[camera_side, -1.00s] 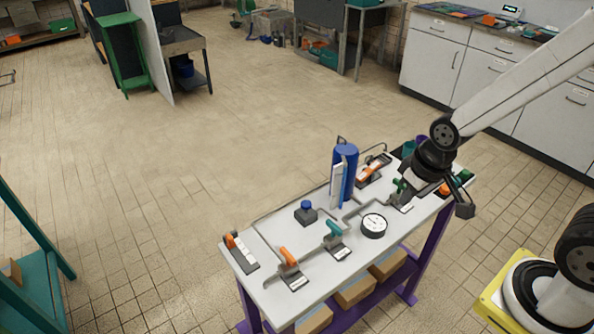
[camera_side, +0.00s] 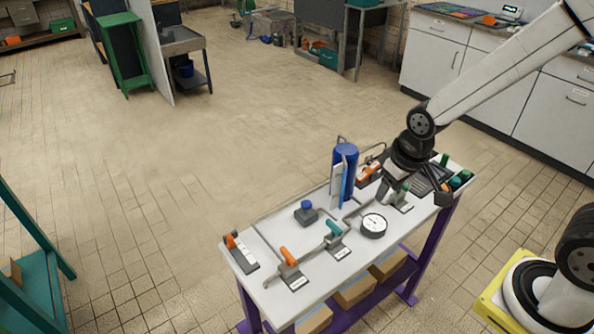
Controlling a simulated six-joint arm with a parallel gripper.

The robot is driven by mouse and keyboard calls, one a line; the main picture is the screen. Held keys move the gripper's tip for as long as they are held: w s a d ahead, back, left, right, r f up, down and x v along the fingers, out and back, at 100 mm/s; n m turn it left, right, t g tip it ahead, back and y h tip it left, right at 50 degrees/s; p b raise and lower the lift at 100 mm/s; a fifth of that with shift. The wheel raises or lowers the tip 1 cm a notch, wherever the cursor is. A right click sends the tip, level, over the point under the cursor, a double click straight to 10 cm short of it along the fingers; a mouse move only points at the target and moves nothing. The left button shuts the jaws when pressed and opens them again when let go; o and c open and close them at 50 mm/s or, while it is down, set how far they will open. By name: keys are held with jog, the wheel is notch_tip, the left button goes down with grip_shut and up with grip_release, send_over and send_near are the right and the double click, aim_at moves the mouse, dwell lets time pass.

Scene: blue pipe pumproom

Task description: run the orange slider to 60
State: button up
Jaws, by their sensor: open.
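An orange slider knob (camera_side: 231,241) sits at the far-left end of a dark track block with a pale scale strip (camera_side: 244,255), on the left end of the bench top. The scale numbers are too small to read. My gripper (camera_side: 414,194) is open, pointing down over the right part of the bench, far from this slider. One finger hangs near a green-handled valve (camera_side: 401,190). Whether it touches the valve cannot be told.
The grey bench top (camera_side: 263,225) also holds an orange-handled valve (camera_side: 288,258), a teal-handled valve (camera_side: 334,231), a round gauge (camera_side: 373,225), a blue-knobbed box (camera_side: 306,211) and an upright blue cylinder (camera_side: 346,160). Pipes run between them. Free floor (camera_side: 150,180) lies left of the bench.

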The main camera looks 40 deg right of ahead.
jog(key=w+a, duration=0.6)
jog(key=w, duration=0.4)
jog(key=g, duration=0.2)
send_over(229, 236)
notch_tip(229, 236, down, 11)
jog(key=shift+r, duration=0.15)
jog(key=shift+f, duration=3.9)
grip_shut()
